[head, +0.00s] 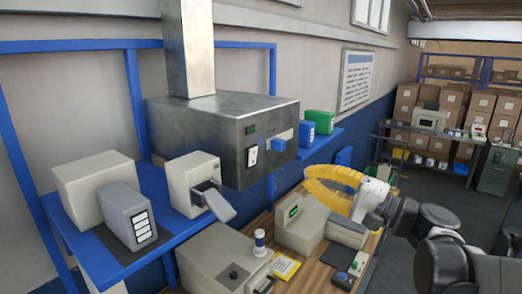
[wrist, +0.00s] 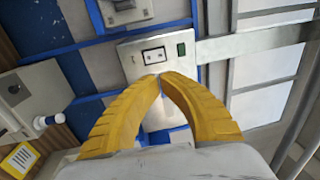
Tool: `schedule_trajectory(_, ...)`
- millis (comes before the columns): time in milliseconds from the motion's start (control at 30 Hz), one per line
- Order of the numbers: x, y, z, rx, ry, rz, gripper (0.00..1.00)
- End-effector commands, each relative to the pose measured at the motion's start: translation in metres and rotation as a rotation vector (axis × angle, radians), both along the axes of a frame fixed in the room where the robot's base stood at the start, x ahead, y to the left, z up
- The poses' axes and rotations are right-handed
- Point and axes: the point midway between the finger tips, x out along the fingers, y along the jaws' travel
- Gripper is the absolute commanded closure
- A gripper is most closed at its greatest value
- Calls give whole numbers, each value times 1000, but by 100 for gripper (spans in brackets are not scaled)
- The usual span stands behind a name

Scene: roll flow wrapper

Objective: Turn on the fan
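The fan unit is a metal hood (head: 215,120) with a square duct rising from its top, on the wall at the centre-left. Its front panel carries a white switch plate (head: 252,156) with dark rockers, a green square (head: 251,129) and a blue part. In the wrist view, the switch plate (wrist: 153,56) and green square (wrist: 181,49) lie just beyond my fingertips. My gripper (head: 310,183) has yellow fingers whose tips meet, with nothing between them; the tips also show in the wrist view (wrist: 161,77). They look apart from the panel.
A blue shelf (head: 115,255) with grey and white devices stands left of the hood. Below is a wooden bench with a machine (head: 300,232), a control box (head: 225,260) and a small button box (head: 342,279). Green and blue boxes (head: 318,122) sit right of the hood. Floor shows at right.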

Motion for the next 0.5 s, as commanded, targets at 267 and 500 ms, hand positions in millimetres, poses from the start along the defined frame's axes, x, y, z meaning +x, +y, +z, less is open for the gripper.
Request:
schedule_trajectory(267,9,12,3,-1,0,3,100)
schedule_trajectory(500,38,51,10,-1,1,5,100)
